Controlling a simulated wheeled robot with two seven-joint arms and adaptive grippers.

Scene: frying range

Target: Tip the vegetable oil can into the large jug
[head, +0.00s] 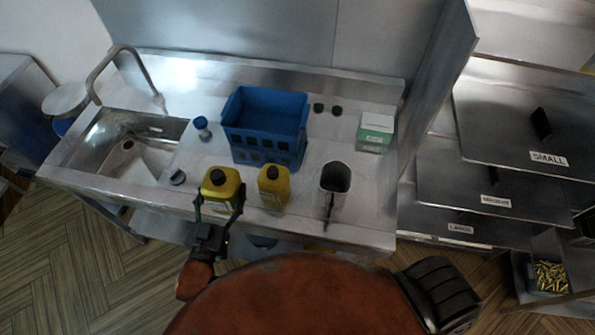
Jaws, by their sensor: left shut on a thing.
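Two yellow cans with dark caps stand side by side near the front edge of the steel counter. My left gripper (218,222) is shut on the left yellow can (221,187), with a finger on each side of it. The other yellow can (273,188) is just to its right, free of any gripper. Their labels cannot be read, so I cannot tell which holds vegetable oil. An open steel jug (334,186) stands further right on the counter, upright, its handle toward me. My right gripper does not show.
A blue crate (264,122) stands behind the cans. A sink (125,146) with a tap is at left. A blue-and-white bottle (202,128) stands between sink and crate. A green-and-white box (375,132) is at the back right. The counter right of the jug is clear.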

